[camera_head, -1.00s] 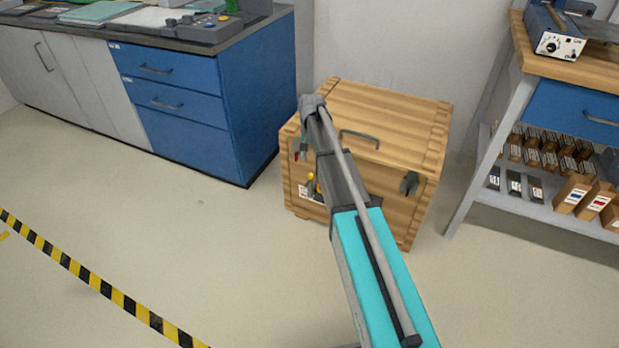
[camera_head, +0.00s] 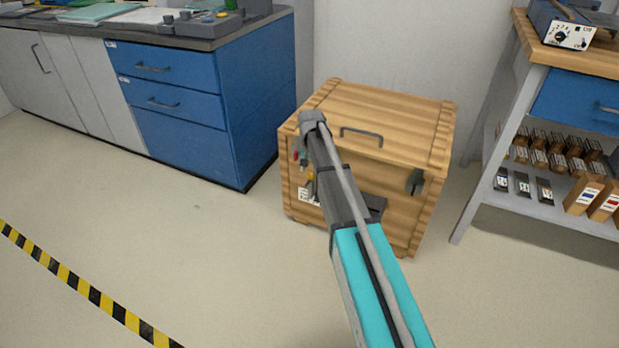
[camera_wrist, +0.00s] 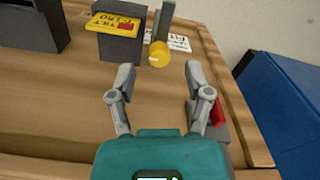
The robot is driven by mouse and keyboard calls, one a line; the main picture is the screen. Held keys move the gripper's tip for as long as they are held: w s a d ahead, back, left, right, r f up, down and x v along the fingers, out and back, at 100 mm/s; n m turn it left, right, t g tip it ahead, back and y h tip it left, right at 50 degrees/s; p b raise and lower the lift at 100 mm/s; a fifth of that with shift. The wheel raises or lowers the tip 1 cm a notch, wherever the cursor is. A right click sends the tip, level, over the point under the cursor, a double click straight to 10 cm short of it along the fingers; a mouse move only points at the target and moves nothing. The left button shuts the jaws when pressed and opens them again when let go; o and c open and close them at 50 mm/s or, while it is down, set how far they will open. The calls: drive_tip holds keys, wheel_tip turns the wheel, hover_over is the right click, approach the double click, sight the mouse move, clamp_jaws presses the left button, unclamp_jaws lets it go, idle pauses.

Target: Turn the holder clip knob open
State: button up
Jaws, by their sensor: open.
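A round yellow knob (camera_wrist: 159,54) sits beside a grey bracket (camera_wrist: 178,42) on the wooden crate's front in the wrist view. It looks like the holder clip knob, but no label confirms this. In the head view a small yellow part (camera_head: 310,187) shows beside my arm. My gripper (camera_wrist: 158,78) is open and empty. Its two grey fingers straddle the line toward the knob, with a gap between them and it. In the head view my arm hides much of the crate front, and the gripper is hard to make out.
A red part (camera_wrist: 217,112) lies close beside my right finger. A dark box with a yellow label (camera_wrist: 115,26) stands left of the knob. The crate (camera_head: 385,110) has a top handle (camera_head: 362,133). A blue cabinet (camera_head: 250,100) and a shelved bench (camera_head: 540,200) flank it.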

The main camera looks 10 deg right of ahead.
drive_tip(key=shift+f+b, duration=0.75)
drive_tip(key=shift+f, duration=0.25)
clamp_jaws()
